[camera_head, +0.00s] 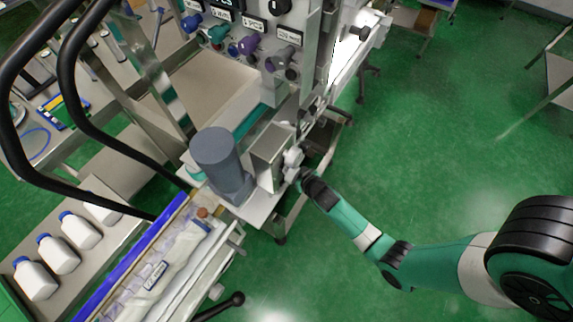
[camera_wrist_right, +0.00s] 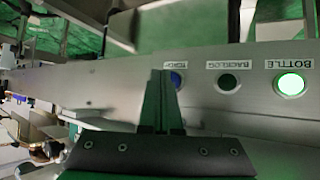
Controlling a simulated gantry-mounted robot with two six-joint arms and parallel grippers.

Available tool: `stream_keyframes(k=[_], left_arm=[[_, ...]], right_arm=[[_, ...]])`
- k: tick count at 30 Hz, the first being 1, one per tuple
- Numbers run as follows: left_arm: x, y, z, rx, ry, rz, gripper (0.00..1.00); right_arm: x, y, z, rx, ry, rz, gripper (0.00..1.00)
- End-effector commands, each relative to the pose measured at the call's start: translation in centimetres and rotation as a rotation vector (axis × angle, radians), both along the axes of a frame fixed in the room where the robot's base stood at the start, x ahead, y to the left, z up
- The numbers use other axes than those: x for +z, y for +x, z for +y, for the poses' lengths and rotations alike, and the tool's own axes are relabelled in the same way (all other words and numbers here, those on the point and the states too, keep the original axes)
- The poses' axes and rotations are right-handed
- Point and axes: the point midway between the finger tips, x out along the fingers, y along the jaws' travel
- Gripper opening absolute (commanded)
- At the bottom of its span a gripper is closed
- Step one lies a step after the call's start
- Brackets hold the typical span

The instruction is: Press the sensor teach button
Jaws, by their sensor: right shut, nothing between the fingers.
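My right gripper (camera_head: 293,160) is at the steel box (camera_head: 270,155) beside the grey cylinder, at the end of my green right arm; its fingers are small there. In the right wrist view the gripper (camera_wrist_right: 163,76) is shut and empty, its fingers in front of a metal panel (camera_wrist_right: 215,62). My left gripper is not in view.
The panel also has a dark green light (camera_wrist_right: 227,83) labelled BACKLOG and a brightly lit one (camera_wrist_right: 290,84) labelled BOTTLE. The grey cylinder (camera_head: 220,160) stands left of the box. White bottles (camera_head: 58,254) stand at lower left. Green floor (camera_head: 440,130) is open on the right.

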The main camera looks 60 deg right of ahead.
Motion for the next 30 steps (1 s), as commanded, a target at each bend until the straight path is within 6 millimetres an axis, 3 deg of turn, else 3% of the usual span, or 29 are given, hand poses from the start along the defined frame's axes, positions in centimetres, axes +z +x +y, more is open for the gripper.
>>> stream_keyframes(k=[30], left_arm=[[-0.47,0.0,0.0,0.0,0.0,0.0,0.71]], right_arm=[[0.07,1.01,0.05,0.004,0.0,-0.003,0.0]])
